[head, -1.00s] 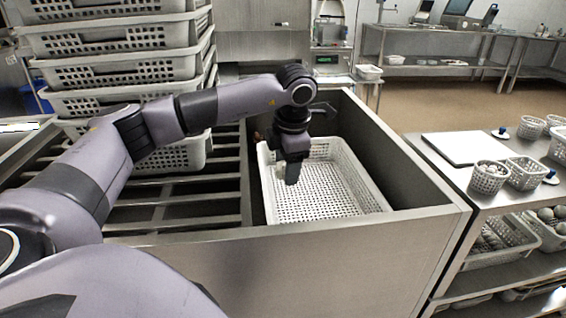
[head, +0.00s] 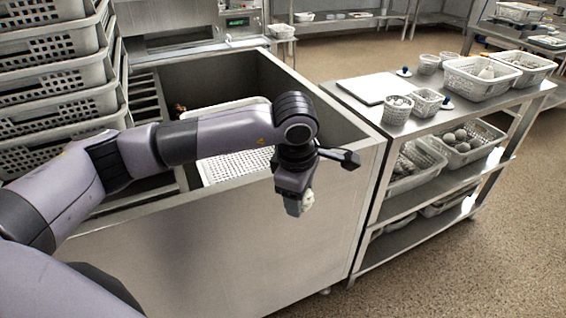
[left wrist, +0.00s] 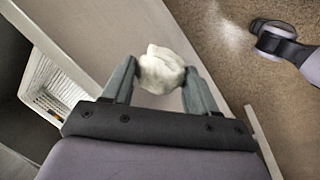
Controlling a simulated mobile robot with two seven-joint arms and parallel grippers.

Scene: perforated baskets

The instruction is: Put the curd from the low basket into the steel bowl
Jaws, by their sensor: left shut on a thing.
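My left gripper (head: 299,207) is shut on a lumpy white curd (head: 307,201). In the left wrist view the curd (left wrist: 161,70) sits between both fingertips. The gripper points down and shows in front of the steel vat's outer wall in the head view. The low white perforated basket (head: 236,168) lies inside the vat, partly hidden behind my left arm. No curd shows in the visible part of its floor. The basket also shows at the left of the left wrist view (left wrist: 45,92). I cannot make out a steel bowl.
The steel vat wall (head: 300,250) stands below and behind the gripper. A steel shelf table (head: 455,125) at the right holds a white board (head: 373,90) and several small baskets. Stacked white baskets (head: 55,80) stand at the left. Open floor lies at the right.

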